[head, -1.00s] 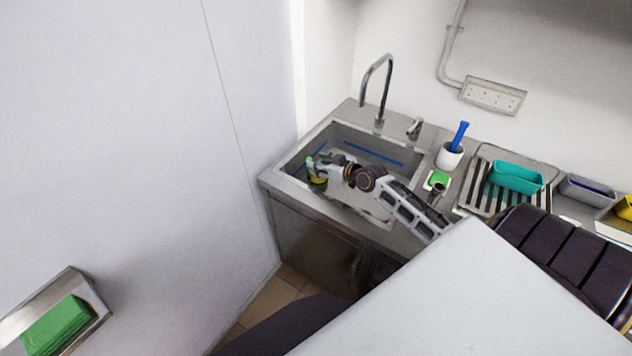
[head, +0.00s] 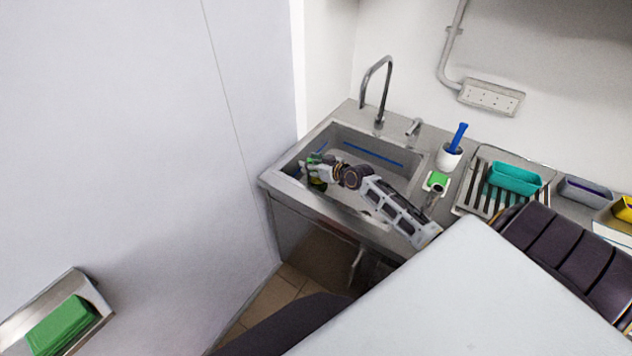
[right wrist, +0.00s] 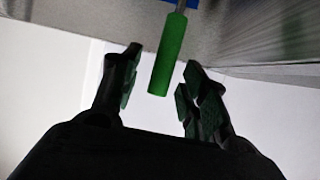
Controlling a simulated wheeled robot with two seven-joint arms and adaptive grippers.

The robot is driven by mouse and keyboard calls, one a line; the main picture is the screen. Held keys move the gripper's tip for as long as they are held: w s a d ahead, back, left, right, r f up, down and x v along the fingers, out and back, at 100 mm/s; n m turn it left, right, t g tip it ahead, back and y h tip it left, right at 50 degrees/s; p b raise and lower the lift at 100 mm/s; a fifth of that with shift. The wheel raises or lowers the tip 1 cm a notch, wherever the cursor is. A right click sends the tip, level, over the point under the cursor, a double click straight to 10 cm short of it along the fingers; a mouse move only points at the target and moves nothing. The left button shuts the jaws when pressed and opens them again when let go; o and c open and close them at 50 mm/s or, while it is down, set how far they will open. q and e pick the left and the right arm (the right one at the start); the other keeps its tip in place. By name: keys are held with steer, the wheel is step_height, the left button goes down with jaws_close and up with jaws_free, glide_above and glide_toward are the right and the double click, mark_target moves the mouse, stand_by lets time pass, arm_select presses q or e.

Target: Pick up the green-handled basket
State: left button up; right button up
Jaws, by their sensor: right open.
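My right gripper (head: 314,172) is over the left part of the sink basin in the head view. In the right wrist view my right gripper (right wrist: 158,78) is open, with green pads on its fingers. A green handle (right wrist: 168,55) on a thin metal rod hangs between and slightly beyond the fingers, with a gap on both sides. The basket itself cannot be made out; in the head view the gripper hides that spot. My left gripper is not in view.
The steel sink (head: 392,133) has walls close around the gripper and a tall tap (head: 387,75) behind. To the right are a white cup (head: 448,157) with a blue-handled tool, a green sponge (head: 437,180) and a teal tub (head: 515,178). A white wall (head: 130,150) bounds the left.

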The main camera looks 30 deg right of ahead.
steer(key=shift+w+a+f, duration=0.15)
steer(key=shift+w+f, duration=0.15)
steer(key=shift+w, duration=0.25)
steer(key=shift+c, duration=0.2)
jaws_close()
